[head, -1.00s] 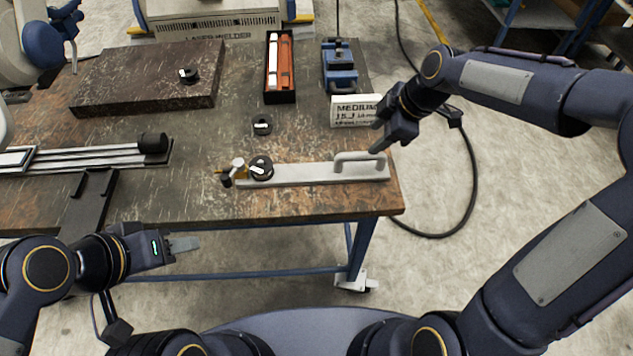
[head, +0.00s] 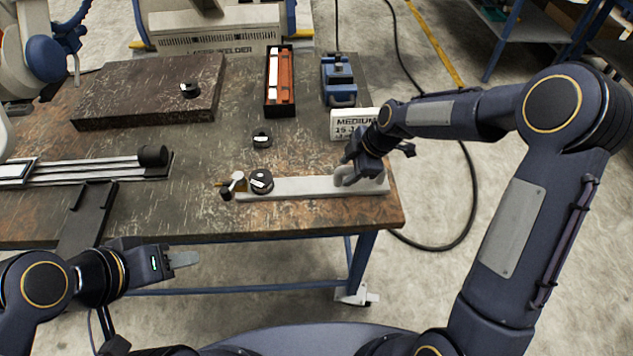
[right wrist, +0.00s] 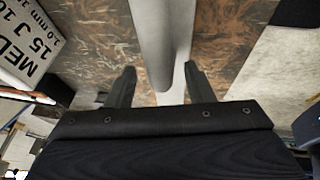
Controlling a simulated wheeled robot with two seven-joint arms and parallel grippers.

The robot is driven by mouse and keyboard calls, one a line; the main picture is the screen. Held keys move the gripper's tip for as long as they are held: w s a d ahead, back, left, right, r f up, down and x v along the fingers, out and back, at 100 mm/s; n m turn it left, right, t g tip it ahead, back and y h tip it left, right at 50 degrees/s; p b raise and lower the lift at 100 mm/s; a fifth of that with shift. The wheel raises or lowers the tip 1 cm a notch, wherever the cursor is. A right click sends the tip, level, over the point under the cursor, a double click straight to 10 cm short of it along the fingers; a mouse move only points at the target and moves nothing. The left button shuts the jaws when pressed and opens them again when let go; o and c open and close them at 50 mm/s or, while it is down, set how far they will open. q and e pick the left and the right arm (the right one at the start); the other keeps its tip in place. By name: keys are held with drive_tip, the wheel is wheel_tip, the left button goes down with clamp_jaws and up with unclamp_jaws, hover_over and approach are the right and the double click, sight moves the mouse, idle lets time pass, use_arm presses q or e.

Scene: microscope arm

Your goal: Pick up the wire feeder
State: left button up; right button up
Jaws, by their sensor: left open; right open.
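The wire feeder (head: 300,187) is a long pale grey bar lying along the table's front edge. A black knob and small nozzle-like parts are at its left end, and a raised handle is at its right end. My right gripper (head: 352,172) is at that handle, which it partly hides. In the right wrist view, the open fingers (right wrist: 160,86) stand on either side of the grey handle (right wrist: 155,45), with gaps showing beside it. My left gripper (head: 184,259) is open and empty in front of the table, away from the feeder.
A "MEDIUM" sign (head: 350,124) stands just behind my right gripper. A dark block (head: 150,92), a black case with an orange tool (head: 280,98), a blue device (head: 338,78) and a rail (head: 90,167) are on the table (head: 210,215). A small black knob (head: 262,138) lies behind the feeder.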

clamp_jaws()
idle(1.3)
